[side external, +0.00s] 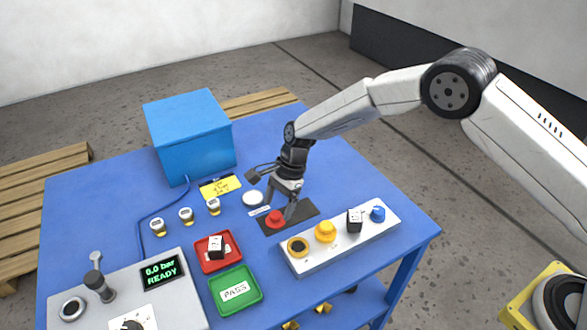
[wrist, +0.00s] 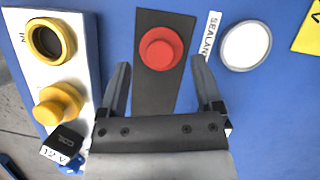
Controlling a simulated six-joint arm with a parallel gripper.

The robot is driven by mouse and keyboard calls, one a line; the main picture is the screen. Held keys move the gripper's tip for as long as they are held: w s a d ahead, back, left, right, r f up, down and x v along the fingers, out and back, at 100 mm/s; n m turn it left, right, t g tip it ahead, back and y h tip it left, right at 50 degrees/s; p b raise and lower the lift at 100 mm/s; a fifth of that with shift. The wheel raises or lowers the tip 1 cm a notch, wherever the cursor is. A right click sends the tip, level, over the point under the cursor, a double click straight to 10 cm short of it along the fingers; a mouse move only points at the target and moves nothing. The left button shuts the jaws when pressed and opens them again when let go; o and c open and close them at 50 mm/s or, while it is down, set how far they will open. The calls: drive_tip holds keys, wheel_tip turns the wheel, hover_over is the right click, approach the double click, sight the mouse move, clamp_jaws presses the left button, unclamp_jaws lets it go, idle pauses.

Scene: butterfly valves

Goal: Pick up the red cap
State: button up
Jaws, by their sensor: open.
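The red cap (side external: 275,217) sits on a dark grey plate (side external: 306,212) near the middle of the blue table. In the wrist view the round red cap (wrist: 161,48) is near the far end of that plate (wrist: 152,97). My gripper (side external: 283,203) is low over the plate, close to the cap. In the wrist view my gripper (wrist: 160,65) is open, with one finger on each side of the plate. The cap lies ahead of and between the fingertips, and nothing is held. I cannot tell how high the fingertips are above the plate.
A white block (side external: 340,243) with yellow and blue knobs stands right of the plate. A white round lid (side external: 253,198) lies close on the other side, by a SEALANT label (wrist: 210,34). Red (side external: 206,264) and green (side external: 240,303) trays are in front. A blue box (side external: 190,130) stands behind.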

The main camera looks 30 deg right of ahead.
drive_tip(key=shift+x, duration=1.4)
drive_tip(key=c, duration=0.9)
drive_tip(key=shift+r, duration=0.1)
drive_tip(key=shift+r, duration=0.8)
drive_tip(key=shift+s+d+r, duration=0.85)
drive_tip(key=shift+s+r, duration=1)
drive_tip(key=shift+s, duration=0.3)
drive_tip(key=shift+s+d+r, duration=0.85)
drive_tip(key=shift+s+r, duration=1.05)
drive_tip(key=shift+s, duration=0.3)
drive_tip(key=shift+s+d+r, duration=0.8)
drive_tip(key=shift+s+r, duration=1.05)
drive_tip(key=shift+s, duration=0.3)
